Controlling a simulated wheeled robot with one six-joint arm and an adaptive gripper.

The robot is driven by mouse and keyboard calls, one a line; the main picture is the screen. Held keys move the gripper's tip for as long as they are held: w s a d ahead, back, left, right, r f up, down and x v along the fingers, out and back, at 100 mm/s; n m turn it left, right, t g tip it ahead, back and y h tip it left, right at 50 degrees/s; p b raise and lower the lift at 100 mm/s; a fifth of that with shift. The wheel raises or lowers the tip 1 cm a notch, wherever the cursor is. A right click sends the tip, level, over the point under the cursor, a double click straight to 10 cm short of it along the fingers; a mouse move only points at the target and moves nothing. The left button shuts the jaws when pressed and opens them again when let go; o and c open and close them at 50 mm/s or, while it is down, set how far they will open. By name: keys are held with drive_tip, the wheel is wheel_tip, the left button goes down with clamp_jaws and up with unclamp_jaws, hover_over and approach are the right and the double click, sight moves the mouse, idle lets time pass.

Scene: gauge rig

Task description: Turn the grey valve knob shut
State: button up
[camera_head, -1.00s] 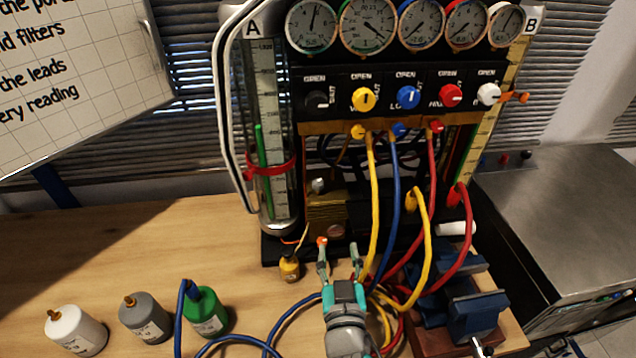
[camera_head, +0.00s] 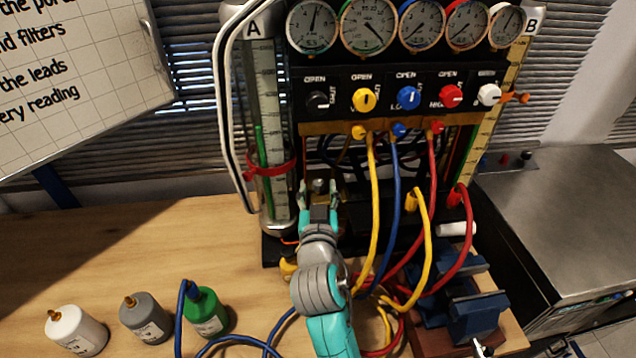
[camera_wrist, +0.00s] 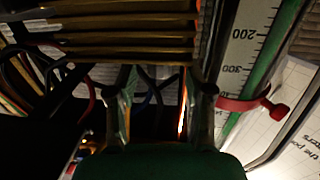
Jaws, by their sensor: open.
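The valve panel (camera_head: 430,112) shows a row of knobs under the gauges. The leftmost knob (camera_head: 318,100) is dark grey to black, with OPEN and SHUT printed by it; its exact pointer direction is hard to tell. My gripper (camera_head: 319,187) is open, below that knob and apart from it, in front of the rig's lower left part. In the wrist view my gripper (camera_wrist: 160,90) shows two spread fingers with nothing clearly held between them. The knob does not show in the wrist view.
Yellow (camera_head: 372,220), blue (camera_head: 395,200) and red (camera_head: 433,180) hoses hang right of my gripper. A glass tube (camera_head: 268,110) with a red clamp (camera_head: 270,167) stands to the left. Several bottles, including a green one (camera_head: 206,312), stand on the bench's left, with bare wood behind.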

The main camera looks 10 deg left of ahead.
drive_tip(key=shift+w+a, duration=0.15)
drive_tip(key=shift+w, duration=1.05)
clamp_jaws()
drive_tip(key=shift+a+m+h, duration=0.1)
drive_tip(key=shift+m+h, duration=0.2)
drive_tip(key=shift+h, duration=0.2)
drive_tip(key=shift+m+h, duration=1.1)
drive_tip(key=shift+h, duration=0.6)
drive_tip(key=shift+m+g+h, duration=0.5)
drive_tip(key=shift+m+h, duration=0.6)
drive_tip(key=shift+h, duration=0.55)
drive_tip(key=shift+m+g+h, duration=0.5)
drive_tip(key=shift+m+h, duration=0.6)
drive_tip(key=shift+h, duration=0.85)
